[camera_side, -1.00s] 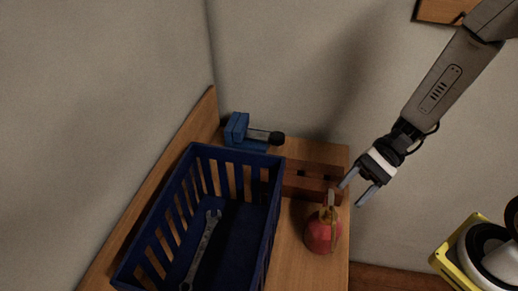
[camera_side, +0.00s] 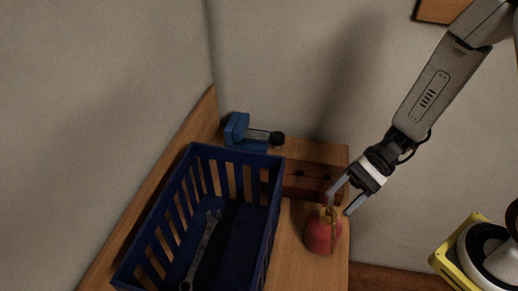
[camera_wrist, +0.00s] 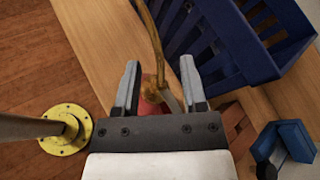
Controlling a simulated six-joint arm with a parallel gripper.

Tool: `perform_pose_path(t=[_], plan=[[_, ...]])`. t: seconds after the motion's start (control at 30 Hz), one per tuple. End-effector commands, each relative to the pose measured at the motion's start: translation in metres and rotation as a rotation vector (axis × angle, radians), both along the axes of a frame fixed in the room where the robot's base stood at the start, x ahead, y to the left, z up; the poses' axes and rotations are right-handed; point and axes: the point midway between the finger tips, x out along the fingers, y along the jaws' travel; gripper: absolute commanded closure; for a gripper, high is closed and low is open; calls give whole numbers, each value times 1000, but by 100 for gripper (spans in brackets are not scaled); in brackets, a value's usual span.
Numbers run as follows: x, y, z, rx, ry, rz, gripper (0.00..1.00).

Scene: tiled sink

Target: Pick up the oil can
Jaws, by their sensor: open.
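The oil can (camera_side: 322,238) has a red round body with a brass top and thin spout, and stands upright on the wooden bench near its right edge. My gripper (camera_side: 338,203) is open just above it, with the fingers reaching down on either side of its upper part. In the wrist view, the oil can (camera_wrist: 150,92) shows between the two open fingers of my gripper (camera_wrist: 159,75), its brass spout curving up in the picture. Most of the red body is hidden there behind the gripper. I cannot tell whether a finger touches it.
A blue slatted crate (camera_side: 276,205) holding a wrench (camera_side: 203,250) stands left of the oil can. A reddish-brown wooden block (camera_side: 314,181) and a blue vise (camera_side: 240,133) are behind. A yellow-based machine (camera_side: 452,245) is at right.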

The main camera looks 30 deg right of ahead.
Motion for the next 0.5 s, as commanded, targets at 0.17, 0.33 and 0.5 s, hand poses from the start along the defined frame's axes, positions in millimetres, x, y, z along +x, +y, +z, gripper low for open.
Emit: perform_pose_path(t=[0.17, 0.33, 0.5], plan=[[-2, 9, -4, -1, 1, 3, 46], [-3, 25, -11, 1, 3, 4, 46], [-4, 39, -16, 0, 1, 3, 46]])
